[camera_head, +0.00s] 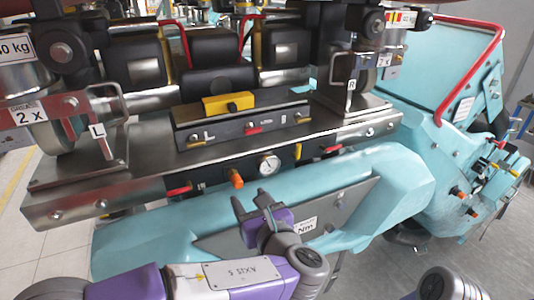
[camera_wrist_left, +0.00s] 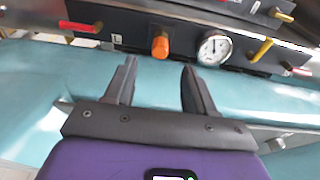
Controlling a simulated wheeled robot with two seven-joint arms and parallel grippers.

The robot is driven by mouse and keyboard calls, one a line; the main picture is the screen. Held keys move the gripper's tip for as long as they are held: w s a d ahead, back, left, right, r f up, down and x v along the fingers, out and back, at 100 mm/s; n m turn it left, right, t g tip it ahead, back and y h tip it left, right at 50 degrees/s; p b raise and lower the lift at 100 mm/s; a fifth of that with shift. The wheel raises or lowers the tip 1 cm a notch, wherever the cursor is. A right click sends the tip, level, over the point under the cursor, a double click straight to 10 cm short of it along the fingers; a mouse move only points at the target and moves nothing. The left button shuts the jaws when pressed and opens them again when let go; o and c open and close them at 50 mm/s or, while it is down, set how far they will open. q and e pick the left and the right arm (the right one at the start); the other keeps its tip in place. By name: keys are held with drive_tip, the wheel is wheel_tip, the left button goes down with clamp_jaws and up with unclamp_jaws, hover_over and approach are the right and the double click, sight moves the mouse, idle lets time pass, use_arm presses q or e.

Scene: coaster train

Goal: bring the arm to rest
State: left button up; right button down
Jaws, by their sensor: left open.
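My left gripper (camera_head: 254,200) is open and empty in the head view, in front of the teal body below the metal panel. Its two dark fingers stand apart in the left wrist view (camera_wrist_left: 157,75), with nothing between them. Beyond the fingertips are an orange knob (camera_wrist_left: 160,46) and a round white gauge (camera_wrist_left: 214,49). The same orange knob (camera_head: 236,178) and gauge (camera_head: 268,164) show in the head view, just above the gripper. A grey rounded part at the bottom right of the head view seems to belong to my right arm; its gripper is out of view.
The coaster train's metal panel (camera_head: 335,133) spans the view, with red levers and a yellow block (camera_head: 228,103) on it. The teal body (camera_head: 385,178) lies close around my left gripper. A red rail (camera_head: 470,70) stands at right. Pale floor (camera_head: 30,245) shows at left.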

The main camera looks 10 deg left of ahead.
sight(239, 185)
use_arm(q)
drive_tip(key=p+x, duration=0.1)
drive_tip(key=x, duration=0.6)
drive_tip(key=shift+w+a, duration=0.1)
drive_tip(key=shift+w, duration=0.15)
drive_tip(key=shift+s+d, duration=0.25)
drive_tip(key=shift+s, duration=0.25)
drive_tip(key=shift+w, duration=0.1)
